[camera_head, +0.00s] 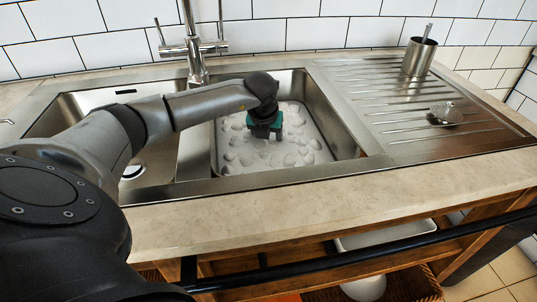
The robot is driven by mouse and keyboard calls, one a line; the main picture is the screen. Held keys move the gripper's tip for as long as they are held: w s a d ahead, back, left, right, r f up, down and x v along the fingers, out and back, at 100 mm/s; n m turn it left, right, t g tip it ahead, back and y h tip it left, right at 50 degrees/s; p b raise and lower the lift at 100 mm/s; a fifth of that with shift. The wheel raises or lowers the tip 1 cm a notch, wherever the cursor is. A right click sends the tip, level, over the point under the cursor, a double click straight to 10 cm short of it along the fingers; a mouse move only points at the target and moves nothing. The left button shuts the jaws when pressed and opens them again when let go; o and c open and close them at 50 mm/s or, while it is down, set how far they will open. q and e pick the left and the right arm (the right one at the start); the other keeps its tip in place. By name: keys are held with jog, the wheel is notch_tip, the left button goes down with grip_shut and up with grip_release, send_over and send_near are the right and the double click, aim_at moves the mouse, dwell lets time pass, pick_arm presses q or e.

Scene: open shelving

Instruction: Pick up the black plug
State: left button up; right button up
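I cannot make out a black plug for certain; it may be hidden under my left gripper or in the foam. My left gripper (265,135) points down into the right sink basin (325,105), low over white bubbly foam (290,150). Its fingers are dark and small in the picture, and the teal part of the hand shows above them. I cannot tell whether they are open or hold anything. The left basin (85,110) has a round drain (133,171) with a dark centre, partly beside my arm. My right gripper is out of view.
A chrome tap (194,50) stands behind the basins. A steel cup (418,57) with a utensil and a small metallic item (446,113) stand on the ridged drainboard (375,105). A dark rail (400,235) runs along the counter front, above a lower shelf.

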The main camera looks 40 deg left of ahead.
pick_arm(q)
jog(key=shift+w+f, duration=0.1)
jog(key=shift+f, duration=0.05)
jog(key=shift+c, duration=0.2)
grip_shut()
dwell(0.4)
